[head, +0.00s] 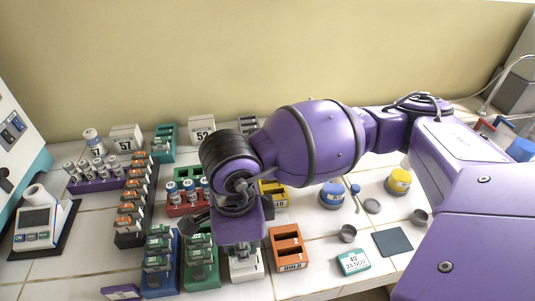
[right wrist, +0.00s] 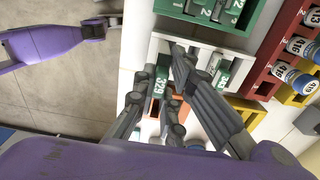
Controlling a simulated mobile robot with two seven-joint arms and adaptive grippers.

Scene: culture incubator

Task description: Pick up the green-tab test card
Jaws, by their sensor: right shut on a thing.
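My right gripper (head: 240,238) reaches down over a small white rack (head: 246,266) at the front of the bench. In the right wrist view its fingers (right wrist: 164,66) are closed on a green-tab test card (right wrist: 159,87) whose label seems to read 329. The card is at the white rack (right wrist: 158,44); I cannot tell whether it is clear of its slot. Another green-tab card (right wrist: 220,74) stands in the same rack beside the right finger. A grey end piece on a purple arm, seemingly my left gripper (right wrist: 100,28), shows at the top left; its fingers are unclear.
A green rack (head: 201,272) and a blue rack (head: 160,275) stand left of the white one. An orange rack (head: 288,248) marked HOLD stands right. A red vial rack (head: 187,205) and a yellow rack (head: 272,190) are behind.

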